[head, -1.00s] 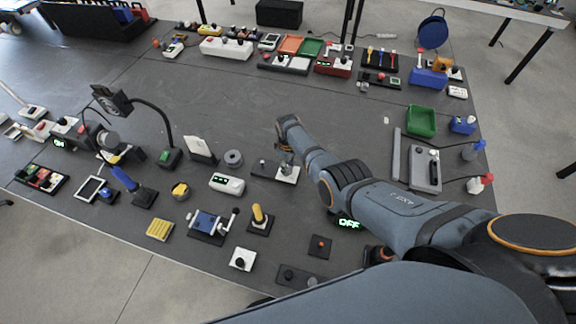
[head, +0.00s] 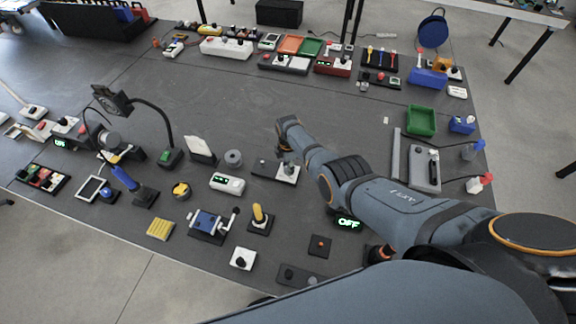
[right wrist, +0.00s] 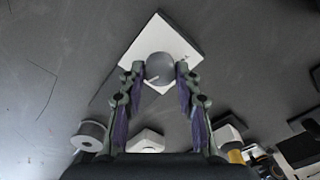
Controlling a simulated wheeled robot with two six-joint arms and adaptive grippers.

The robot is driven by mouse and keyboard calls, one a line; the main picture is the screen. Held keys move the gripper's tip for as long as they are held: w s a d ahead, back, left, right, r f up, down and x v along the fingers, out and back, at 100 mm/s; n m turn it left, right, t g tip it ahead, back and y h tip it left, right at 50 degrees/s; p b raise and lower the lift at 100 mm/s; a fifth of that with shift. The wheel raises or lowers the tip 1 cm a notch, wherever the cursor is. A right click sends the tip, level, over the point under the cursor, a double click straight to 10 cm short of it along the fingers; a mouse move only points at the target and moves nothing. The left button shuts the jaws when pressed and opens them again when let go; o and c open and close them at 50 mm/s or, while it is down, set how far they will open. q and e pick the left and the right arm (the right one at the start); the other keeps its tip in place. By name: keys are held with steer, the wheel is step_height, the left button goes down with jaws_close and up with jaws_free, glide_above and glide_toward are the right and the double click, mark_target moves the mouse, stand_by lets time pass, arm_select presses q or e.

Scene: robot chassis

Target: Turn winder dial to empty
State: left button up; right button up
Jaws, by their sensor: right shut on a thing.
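The winder dial (right wrist: 159,68) is a grey round knob on a white square plate (right wrist: 160,33) in the right wrist view. My right gripper (right wrist: 160,74) has one finger on each side of the knob and is shut on it. A small pale pointer shows at the knob's lower left. In the head view the white plate (head: 288,174) lies on the dark table, and my right gripper (head: 286,156) comes down over it, hiding most of the knob. I cannot read any marks on the dial. My left gripper is not in view.
A yellow-handled lever (head: 258,216) stands nearer the front. A green tray (head: 421,120) lies right. The table beyond the dial is largely clear.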

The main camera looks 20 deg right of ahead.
steer(key=n, duration=1.2)
steer(key=shift+n, duration=0.4)
stand_by(0.3)
steer(key=o, duration=1.2)
steer(key=shift+c, duration=0.2)
steer(key=shift+r, duration=0.1)
steer(key=shift+w+r, duration=0.1)
steer(key=shift+r, duration=0.5)
step_height(320, 180, up, 11)
steer(key=shift+f, duration=0.2)
